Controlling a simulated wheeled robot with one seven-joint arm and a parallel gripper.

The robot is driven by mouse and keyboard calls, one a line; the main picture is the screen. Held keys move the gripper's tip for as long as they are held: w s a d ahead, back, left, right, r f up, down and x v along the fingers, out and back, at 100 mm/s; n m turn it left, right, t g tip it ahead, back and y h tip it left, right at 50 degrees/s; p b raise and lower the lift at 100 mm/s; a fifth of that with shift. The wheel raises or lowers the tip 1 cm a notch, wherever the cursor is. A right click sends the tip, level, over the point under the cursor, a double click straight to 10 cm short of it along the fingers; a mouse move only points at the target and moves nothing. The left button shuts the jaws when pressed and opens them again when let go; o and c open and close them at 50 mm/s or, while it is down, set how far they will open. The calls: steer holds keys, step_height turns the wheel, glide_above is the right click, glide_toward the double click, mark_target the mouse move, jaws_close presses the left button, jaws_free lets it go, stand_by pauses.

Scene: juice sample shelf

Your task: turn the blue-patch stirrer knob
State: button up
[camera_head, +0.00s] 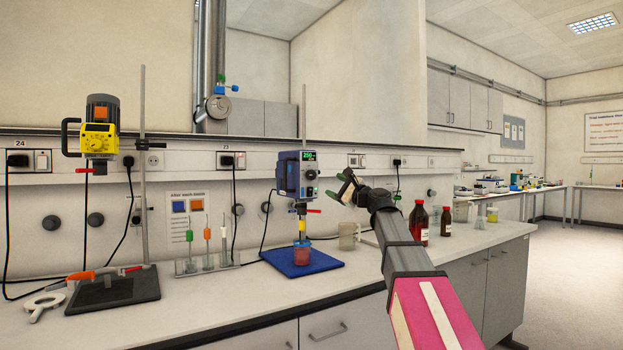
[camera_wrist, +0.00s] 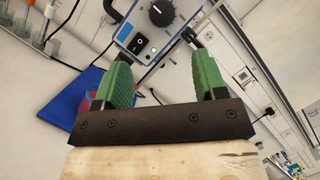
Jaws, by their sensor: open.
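The blue stirrer (camera_head: 297,178) hangs on a stand at the middle of the bench, with a lit green display at its top. Its dark round knob (camera_head: 311,175) is on the front face below the display. In the wrist view the black knob (camera_wrist: 162,12) with a white mark shows at the top, beyond the gap between my fingertips. My gripper (camera_head: 348,188) is open and empty, right of the stirrer in the head view. In the wrist view its green fingers (camera_wrist: 158,48) stand apart and point toward the stirrer panel, not around the knob.
A red vessel (camera_head: 301,254) stands on the blue base (camera_head: 324,268) under the stirrer. A yellow stirrer (camera_head: 100,137) stands at left. A wall sheet (camera_head: 187,228) shows blue and orange patches. Brown bottles (camera_head: 419,222) stand right of my arm.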

mark_target(314, 176)
steer(key=x, duration=1.1)
steer(key=shift+s+r, duration=0.1)
steer(key=shift+r, duration=0.05)
steer(key=c, duration=0.9)
